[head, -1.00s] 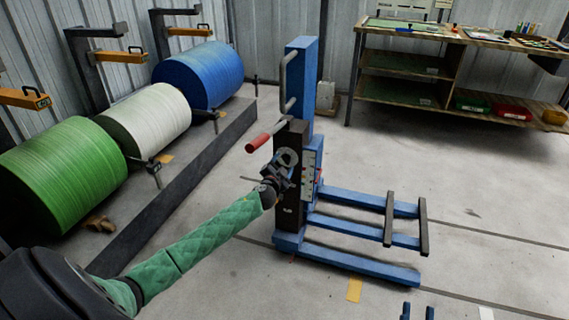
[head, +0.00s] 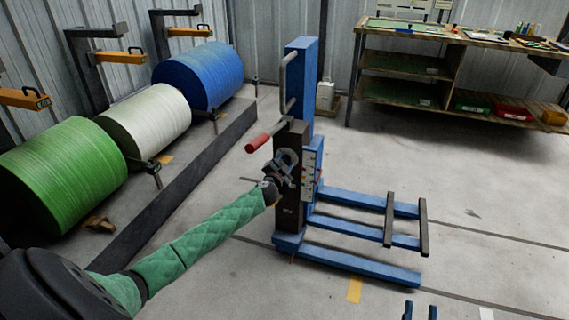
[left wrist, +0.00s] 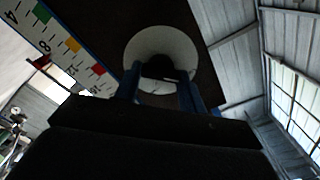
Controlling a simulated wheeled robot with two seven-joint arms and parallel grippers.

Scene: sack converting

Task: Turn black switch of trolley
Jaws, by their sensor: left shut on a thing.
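The blue trolley (head: 303,75) stands upright in the middle of the head view, with a dark box on its mast and a red-ended lever (head: 258,144). My left gripper (head: 286,163) is at the face of the dark box. In the left wrist view its blue fingers (left wrist: 160,92) are shut on the black switch (left wrist: 163,67), which sits in a round pale dial (left wrist: 143,46). The gripper partly hides the switch. In the head view, two blue tips of my right gripper (head: 419,311) show at the bottom edge, apart and empty.
A scale plate with coloured marks (head: 309,175) is beside the dial. The trolley's forks (head: 370,268) extend right along the floor. A workbench (head: 440,35) is at the back right.

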